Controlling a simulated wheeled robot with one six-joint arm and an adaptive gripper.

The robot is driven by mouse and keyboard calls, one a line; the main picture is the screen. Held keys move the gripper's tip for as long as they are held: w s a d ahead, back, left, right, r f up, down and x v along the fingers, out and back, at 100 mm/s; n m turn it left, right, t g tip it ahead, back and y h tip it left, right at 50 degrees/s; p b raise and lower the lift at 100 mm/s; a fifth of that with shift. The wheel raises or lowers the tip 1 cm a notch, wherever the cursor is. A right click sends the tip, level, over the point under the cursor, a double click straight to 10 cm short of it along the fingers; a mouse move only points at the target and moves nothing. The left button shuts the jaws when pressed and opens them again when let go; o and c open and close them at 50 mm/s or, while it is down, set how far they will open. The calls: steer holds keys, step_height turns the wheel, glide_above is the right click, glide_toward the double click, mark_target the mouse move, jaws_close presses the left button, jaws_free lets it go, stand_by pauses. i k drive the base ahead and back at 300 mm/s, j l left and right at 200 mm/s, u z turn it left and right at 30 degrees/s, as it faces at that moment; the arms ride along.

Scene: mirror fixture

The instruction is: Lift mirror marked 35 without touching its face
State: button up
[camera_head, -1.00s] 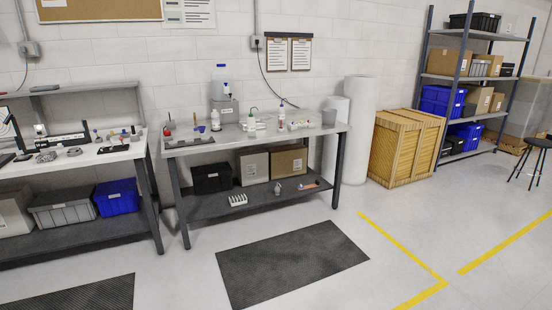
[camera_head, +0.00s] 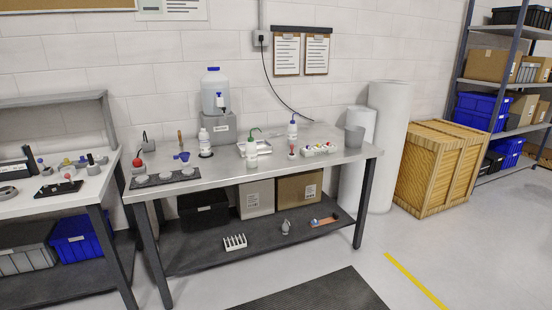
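No mirror with a readable 35 mark can be made out at this distance. On the steel bench (camera_head: 300,163) a dark tray (camera_head: 192,172) at the left front holds several pale round pieces, too small to identify. At the right of the bench a small white rack (camera_head: 319,149) holds several small coloured items. Their marks cannot be read. My gripper is not in view.
Another bench (camera_head: 72,206) is at left, a wooden crate (camera_head: 441,165) at right. Floor in front is open, with a dark mat (camera_head: 325,291).

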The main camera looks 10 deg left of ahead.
mark_target(189, 171)
steer(key=i+j, duration=0.25)
steer(key=j, duration=0.15)
steer(key=i+j, duration=0.25)
steer(key=j, duration=0.15)
steer(key=i+j+z, duration=0.1)
steer(key=j, duration=0.25)
steer(key=i+j, duration=0.55)
steer(key=j, duration=1)
steer(key=k+j+z, duration=0.1)
steer(key=j, duration=1.3)
steer(key=k+j+z, duration=0.1)
steer(key=j, duration=0.6)
steer(key=k+j, duration=0.15)
steer(key=j, duration=0.2)
steer(key=k+j, duration=0.35)
steer(key=j, duration=0.3)
steer(key=k+j, duration=0.2)
steer(key=j, duration=0.15)
steer(key=z, duration=0.9)
steer(key=i+l+z, duration=0.15)
steer(key=i+z, duration=0.15)
steer(key=i, duration=0.2)
steer(key=i+z, duration=0.35)
steer(key=i, duration=3.75)
steer(key=i+u, duration=0.1)
steer(key=i, duration=0.7)
steer(key=i+l+u, duration=0.1)
steer(key=i, duration=0.7)
steer(key=l, duration=0.1)
